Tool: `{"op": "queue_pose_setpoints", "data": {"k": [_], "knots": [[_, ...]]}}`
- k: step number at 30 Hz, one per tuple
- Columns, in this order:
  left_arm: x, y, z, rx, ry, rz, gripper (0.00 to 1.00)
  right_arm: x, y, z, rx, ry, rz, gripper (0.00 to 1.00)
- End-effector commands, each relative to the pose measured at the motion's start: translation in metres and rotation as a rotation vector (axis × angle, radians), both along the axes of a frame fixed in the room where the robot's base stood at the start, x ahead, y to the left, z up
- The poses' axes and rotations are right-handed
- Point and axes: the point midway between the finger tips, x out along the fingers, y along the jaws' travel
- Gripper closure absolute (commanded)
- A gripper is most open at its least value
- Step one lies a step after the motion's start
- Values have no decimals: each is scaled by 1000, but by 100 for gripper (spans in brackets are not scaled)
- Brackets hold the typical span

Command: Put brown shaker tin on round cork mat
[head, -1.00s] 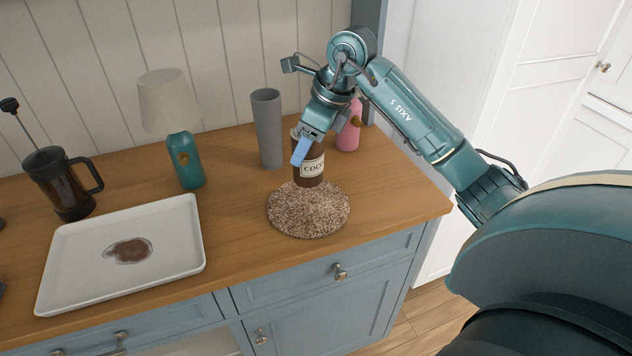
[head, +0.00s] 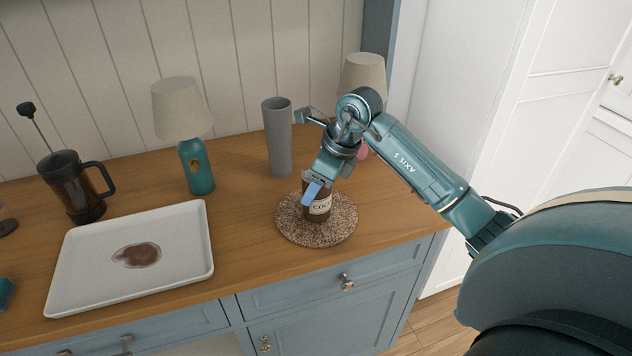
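The brown shaker tin (head: 319,211) has a cream label and stands upright over the middle of the round cork mat (head: 316,237). I cannot tell whether its base touches the mat or is slightly above it. The mat is speckled brown and lies near the counter's front right. My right gripper (head: 312,192) comes down from above and behind, with a blue finger against the tin's upper side. It appears shut on the tin; the other finger and part of the tin's top are hidden. My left gripper is not in view.
A grey tumbler (head: 279,140) stands behind the mat. A teal lamp (head: 196,165) is left of it; another lamp (head: 363,75) is partly behind my arm. A white tray (head: 75,285) with a brown patch and a French press (head: 72,185) are at left.

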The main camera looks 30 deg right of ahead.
Motion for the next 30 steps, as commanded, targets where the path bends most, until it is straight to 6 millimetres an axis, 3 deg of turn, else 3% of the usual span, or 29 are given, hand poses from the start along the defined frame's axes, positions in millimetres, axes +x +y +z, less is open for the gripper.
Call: {"op": "queue_pose_setpoints", "data": {"k": [7,17,30], "knots": [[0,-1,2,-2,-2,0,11,0,0,0,1,1,0,25],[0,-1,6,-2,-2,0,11,0,0,7,0,-1,0,25],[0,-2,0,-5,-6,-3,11,-26,-22,86,-2,-4,-2,25]]}}
